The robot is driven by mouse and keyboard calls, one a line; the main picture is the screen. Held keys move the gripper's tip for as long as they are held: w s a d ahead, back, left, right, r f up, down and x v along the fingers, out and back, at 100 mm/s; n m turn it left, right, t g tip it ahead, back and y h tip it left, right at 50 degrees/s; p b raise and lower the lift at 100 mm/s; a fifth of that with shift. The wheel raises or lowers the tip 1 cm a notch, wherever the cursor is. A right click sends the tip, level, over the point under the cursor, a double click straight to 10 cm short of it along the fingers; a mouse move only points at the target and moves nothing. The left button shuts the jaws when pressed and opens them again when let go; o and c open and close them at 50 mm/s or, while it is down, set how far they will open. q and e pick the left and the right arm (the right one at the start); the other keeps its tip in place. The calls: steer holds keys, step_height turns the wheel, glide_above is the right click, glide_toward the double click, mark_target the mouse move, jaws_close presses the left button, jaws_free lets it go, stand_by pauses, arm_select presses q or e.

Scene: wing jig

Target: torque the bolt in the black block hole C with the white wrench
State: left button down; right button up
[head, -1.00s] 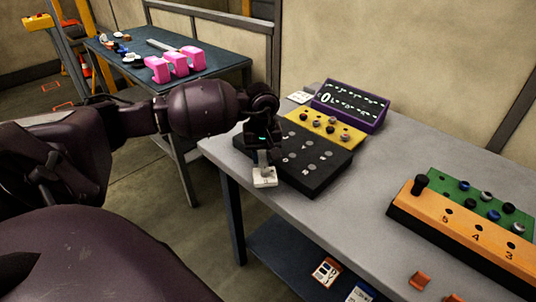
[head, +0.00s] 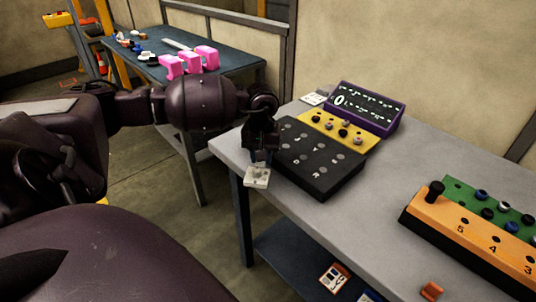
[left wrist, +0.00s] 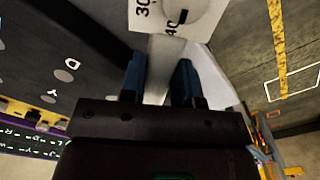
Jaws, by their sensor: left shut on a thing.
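My left gripper (head: 260,152) is shut on the white wrench (head: 257,177), at the near left corner of the grey table. In the left wrist view the blue fingers of the gripper (left wrist: 160,78) pinch the wrench's grey shaft, and its white dial plate (left wrist: 185,15) shows the marks 30 and 40. The black block (head: 320,165) lies just right of the gripper, with grey round spots and white letters on top. It also shows in the left wrist view (left wrist: 45,75). I cannot read a C; the arm hides the block's left part. My right gripper is out of view.
Behind the black block stand a yellow block (head: 338,130) with knobs and a purple panel (head: 368,105). An orange numbered block (head: 470,240) and a green one (head: 468,196) lie at right. The table (head: 385,180) is clear between. Pink blocks (head: 190,62) stand on a far table.

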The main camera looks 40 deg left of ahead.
arm_select(q)
steer(key=shift+s+a, duration=0.1)
steer(key=shift+a, duration=0.1)
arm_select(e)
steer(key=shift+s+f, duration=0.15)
arm_select(q)
steer(key=shift+r, duration=0.1)
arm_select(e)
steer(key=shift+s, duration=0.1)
arm_select(q)
steer(key=shift+s+a+m+b, duration=0.3)
steer(key=shift+a+m, duration=0.3)
steer(key=shift+m, duration=0.1)
steer(key=shift+s+a+m, duration=0.3)
steer(key=shift+a+m, duration=0.3)
steer(key=shift+m, duration=0.1)
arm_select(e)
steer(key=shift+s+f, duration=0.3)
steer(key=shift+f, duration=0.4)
